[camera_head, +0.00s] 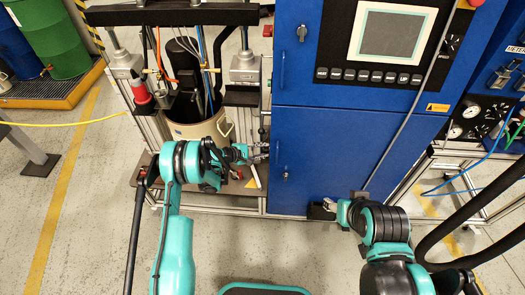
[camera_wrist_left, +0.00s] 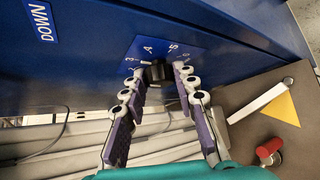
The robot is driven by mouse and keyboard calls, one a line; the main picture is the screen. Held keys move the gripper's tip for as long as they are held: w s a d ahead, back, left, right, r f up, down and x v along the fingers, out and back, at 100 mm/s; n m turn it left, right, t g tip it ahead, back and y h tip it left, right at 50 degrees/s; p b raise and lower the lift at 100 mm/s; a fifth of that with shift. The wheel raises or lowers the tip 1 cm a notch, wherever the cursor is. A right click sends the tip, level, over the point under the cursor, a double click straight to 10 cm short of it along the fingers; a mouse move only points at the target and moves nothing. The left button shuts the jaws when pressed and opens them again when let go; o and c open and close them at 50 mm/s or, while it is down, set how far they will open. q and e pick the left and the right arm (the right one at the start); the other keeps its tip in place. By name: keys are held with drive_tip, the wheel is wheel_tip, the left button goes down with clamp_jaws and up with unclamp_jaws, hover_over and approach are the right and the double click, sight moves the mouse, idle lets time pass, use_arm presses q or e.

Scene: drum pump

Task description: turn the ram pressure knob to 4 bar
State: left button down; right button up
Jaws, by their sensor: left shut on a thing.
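The ram pressure knob (camera_wrist_left: 157,71) is a small dark knob on a blue scale plate (camera_wrist_left: 160,49) in the left wrist view. White numerals run around it. The knob's pointer is too dark to read. My left gripper (camera_wrist_left: 163,80) is shut on the knob, with one finger at each side. In the head view my left gripper (camera_head: 262,152) reaches the left side of the blue cabinet, and the knob is hidden there. My right gripper (camera_head: 326,208) is low in front of the cabinet, small and dark, and its fingers are unclear.
The blue cabinet (camera_head: 325,150) carries a screen (camera_head: 390,35) with a row of buttons. A beige drum (camera_head: 215,128) stands in the pump frame left of my left gripper. A red-handled part (camera_wrist_left: 268,148) lies low at right in the wrist view. The floor in front is clear.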

use_arm(q)
drive_tip(key=c, duration=1.2)
unclamp_jaws()
drive_tip(key=v, duration=1.2)
drive_tip(key=shift+f, duration=0.1)
